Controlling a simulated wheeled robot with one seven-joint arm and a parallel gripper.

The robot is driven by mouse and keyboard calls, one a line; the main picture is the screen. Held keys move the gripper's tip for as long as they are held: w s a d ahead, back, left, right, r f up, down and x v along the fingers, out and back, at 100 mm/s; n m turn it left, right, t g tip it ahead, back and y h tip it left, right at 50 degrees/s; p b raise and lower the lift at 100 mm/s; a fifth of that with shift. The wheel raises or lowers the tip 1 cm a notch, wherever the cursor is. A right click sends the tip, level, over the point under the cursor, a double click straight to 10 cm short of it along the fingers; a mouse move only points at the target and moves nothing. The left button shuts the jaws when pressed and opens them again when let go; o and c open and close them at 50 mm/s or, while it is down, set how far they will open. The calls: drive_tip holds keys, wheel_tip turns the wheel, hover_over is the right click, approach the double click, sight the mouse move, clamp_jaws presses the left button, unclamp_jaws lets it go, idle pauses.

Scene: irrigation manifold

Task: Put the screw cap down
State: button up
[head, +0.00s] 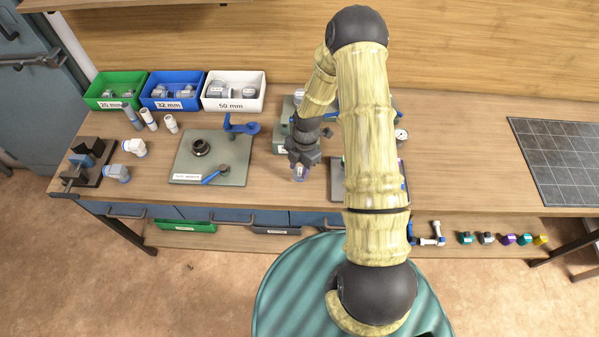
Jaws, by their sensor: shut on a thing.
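My gripper (301,164) points down over the front part of the workbench, right of the green-grey plate. It is shut on a small, pale, translucent piece with a bluish tint, which I take to be the screw cap (300,174). The cap shows just below the fingertips, near the bench's front edge. I cannot tell whether it touches the bench top. The fingers hide its upper part.
The green-grey plate (233,170) carries a black ring fitting (201,147) and blue-handled parts. Green (92,97), blue (150,99) and white (212,101) bins stand at the back left. My arm hides part of a dark tray (337,187). A gridded mat (565,165) lies far right; bench between is clear.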

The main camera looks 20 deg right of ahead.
sight(300, 171)
wheel_tip(300, 171, down, 3)
drive_tip(key=shift+f+p, duration=0.1)
drive_tip(key=shift+p, duration=0.5)
drive_tip(key=shift+w+f, duration=0.15)
drive_tip(key=shift+f, duration=0.05)
drive_tip(key=shift+w+f, duration=0.1)
drive_tip(key=shift+f, duration=0.1)
drive_tip(key=o, duration=1)
drive_tip(key=shift+a, duration=0.25)
drive_tip(key=shift+d+r, duration=0.1)
drive_tip(key=shift+d, duration=0.2)
drive_tip(key=shift+r, duration=0.1)
drive_tip(key=r+b, duration=0.1)
drive_tip(key=r, duration=0.2)
drive_tip(key=d+r+b, duration=0.1)
drive_tip(key=r, duration=0.3)
drive_tip(key=r+b, duration=0.2)
drive_tip(key=r, duration=0.1)
drive_tip(key=shift+w+d+r, duration=0.15)
drive_tip(key=shift+w+r, duration=0.15)
drive_tip(key=shift+r, duration=0.65)
